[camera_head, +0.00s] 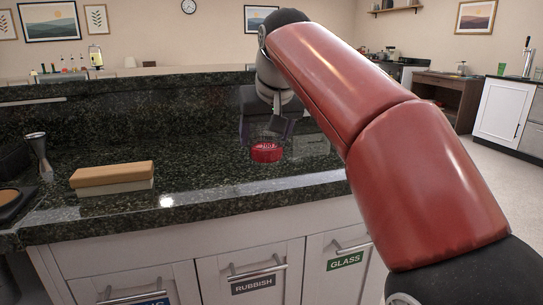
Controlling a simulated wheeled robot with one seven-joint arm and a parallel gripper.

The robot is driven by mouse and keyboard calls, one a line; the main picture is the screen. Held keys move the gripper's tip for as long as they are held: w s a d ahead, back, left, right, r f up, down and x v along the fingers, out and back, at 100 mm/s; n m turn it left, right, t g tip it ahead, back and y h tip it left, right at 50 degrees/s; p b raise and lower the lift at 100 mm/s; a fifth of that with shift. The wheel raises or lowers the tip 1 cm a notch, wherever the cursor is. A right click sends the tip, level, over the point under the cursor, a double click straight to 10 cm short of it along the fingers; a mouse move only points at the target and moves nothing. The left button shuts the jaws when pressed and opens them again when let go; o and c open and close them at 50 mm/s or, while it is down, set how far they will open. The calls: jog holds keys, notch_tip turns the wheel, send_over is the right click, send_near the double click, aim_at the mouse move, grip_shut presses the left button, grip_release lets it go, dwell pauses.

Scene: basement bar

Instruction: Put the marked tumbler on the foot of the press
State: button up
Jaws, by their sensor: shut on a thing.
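My gripper (268,138) points down over the dark stone counter (200,178), its fingers partly hidden and dim. Just below it is a red piece with pale markings (267,153), which I take for the marked tumbler. Any clear glass around it is hard to make out. My gripper is shut on it. I cannot tell whether its bottom touches the counter. I cannot pick out a press or its foot in this view; my red arm covers the counter's right part.
A tan-topped block (112,178) lies on the counter at left. A raised stone ledge (120,95) runs behind. The counter between block and gripper is clear.

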aim_at(266, 149)
jog(key=shift+f+b, duration=1.6)
jog(key=shift+f, duration=0.35)
jog(key=o, duration=1.2)
jog(key=shift+r, duration=0.2)
jog(key=p+v, duration=0.3)
jog(key=v, duration=0.9)
